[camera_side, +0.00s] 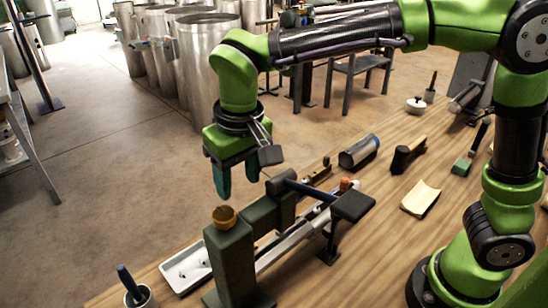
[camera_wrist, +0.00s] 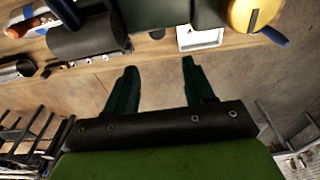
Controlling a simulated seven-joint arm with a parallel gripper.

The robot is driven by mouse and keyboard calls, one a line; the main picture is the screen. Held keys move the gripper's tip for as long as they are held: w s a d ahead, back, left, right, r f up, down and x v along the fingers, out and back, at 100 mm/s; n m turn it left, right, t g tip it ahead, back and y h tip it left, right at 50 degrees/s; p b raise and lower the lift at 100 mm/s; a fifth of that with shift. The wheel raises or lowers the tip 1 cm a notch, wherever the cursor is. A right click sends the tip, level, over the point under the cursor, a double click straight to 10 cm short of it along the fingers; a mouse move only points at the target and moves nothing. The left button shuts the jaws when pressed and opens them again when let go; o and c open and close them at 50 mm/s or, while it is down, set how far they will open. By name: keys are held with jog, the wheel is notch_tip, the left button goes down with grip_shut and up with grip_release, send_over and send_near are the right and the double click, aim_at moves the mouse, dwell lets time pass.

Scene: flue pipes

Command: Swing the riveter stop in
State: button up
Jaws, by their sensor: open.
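I cannot tell for certain which part is the stop. My gripper (camera_side: 238,188) points down, open and empty, above and behind the riveter, apart from it.
The riveter stands on a wooden bench (camera_side: 300,280). A white tray (camera_side: 185,266) lies behind the post, and a pot with a blue-handled tool (camera_side: 140,298) stands at front left.

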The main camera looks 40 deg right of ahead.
notch_tip(320, 180, up, 7)
jog(key=shift+s, duration=0.45)
jog(key=shift+r, duration=0.1)
jog(key=s+d+f+m+t, duration=0.1)
jog(key=s+d+t, duration=0.1)
jog(key=d, duration=0.4)
jog(key=s+d+f+m+t+y, duration=0.1)
jog(key=s+d+f+t, duration=0.1)
jog(key=s+d, duration=0.3)
jog(key=s+d+f+m+t+y, duration=0.1)
jog(key=s+d+f+m, duration=0.1)
jog(key=d, duration=0.7)
jog(key=shift+s+t, duration=0.4)
jog(key=shift+s, duration=0.5)
